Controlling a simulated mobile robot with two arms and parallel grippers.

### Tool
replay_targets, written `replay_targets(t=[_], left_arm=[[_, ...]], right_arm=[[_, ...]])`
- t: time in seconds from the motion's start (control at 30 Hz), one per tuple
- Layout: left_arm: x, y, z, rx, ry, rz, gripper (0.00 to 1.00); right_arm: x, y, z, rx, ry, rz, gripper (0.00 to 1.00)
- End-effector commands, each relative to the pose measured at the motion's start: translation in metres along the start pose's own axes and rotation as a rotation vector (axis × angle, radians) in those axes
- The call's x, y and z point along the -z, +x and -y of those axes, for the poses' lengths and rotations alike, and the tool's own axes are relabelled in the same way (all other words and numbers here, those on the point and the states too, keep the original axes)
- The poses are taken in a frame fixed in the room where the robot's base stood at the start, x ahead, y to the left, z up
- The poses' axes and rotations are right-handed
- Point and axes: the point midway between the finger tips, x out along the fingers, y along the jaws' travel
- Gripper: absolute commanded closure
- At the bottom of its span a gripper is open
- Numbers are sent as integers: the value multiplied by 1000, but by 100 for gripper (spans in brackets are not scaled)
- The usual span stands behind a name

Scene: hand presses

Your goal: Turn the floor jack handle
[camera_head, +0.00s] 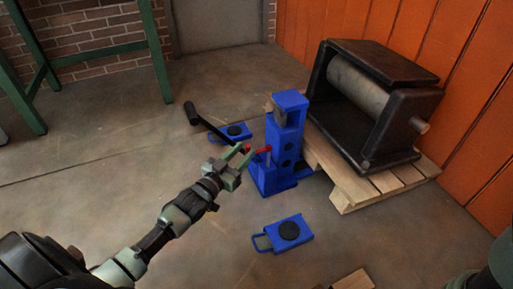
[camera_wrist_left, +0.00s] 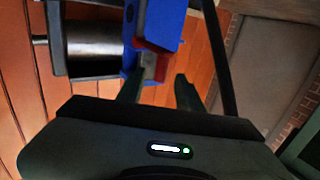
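The blue floor jack (camera_head: 287,140) stands upright on the concrete floor near the middle of the head view. Its black handle (camera_head: 212,130) slants from the jack to a thick grip at the upper left. Small red parts (camera_head: 264,150) show at the jack's side, also in the left wrist view (camera_wrist_left: 151,48). My left gripper (camera_head: 242,157) is beside the jack with its fingers pointing at these red parts. In the left wrist view its two fingers (camera_wrist_left: 158,90) are apart, with nothing clearly between them. The black handle (camera_wrist_left: 226,65) passes to their right. My right gripper is not in view.
A roller machine (camera_head: 365,105) rests on a wooden pallet (camera_head: 352,190) right of the jack. Blue dollies with black discs lie on the floor, one behind the handle (camera_head: 238,131), one in front (camera_head: 290,229). A green-legged frame (camera_head: 156,50) stands back left. Floor at left is clear.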

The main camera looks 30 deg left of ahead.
Motion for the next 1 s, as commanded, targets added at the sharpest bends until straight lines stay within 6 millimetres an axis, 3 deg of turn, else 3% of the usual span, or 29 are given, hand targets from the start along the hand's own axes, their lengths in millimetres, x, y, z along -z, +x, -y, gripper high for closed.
replay_targets(t=[0.1,0.33,0.73,0.87,1.0], left_arm=[[-5,22,0,0,0,-3,64],[-4,52,0,0,0,0,64],[-1,60,0,0,0,3,64],[-1,60,0,0,0,3,100],[-1,60,0,0,0,3,100]], right_arm=[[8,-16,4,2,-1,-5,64],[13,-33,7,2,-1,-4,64],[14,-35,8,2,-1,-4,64],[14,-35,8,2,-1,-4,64],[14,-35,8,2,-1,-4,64]])
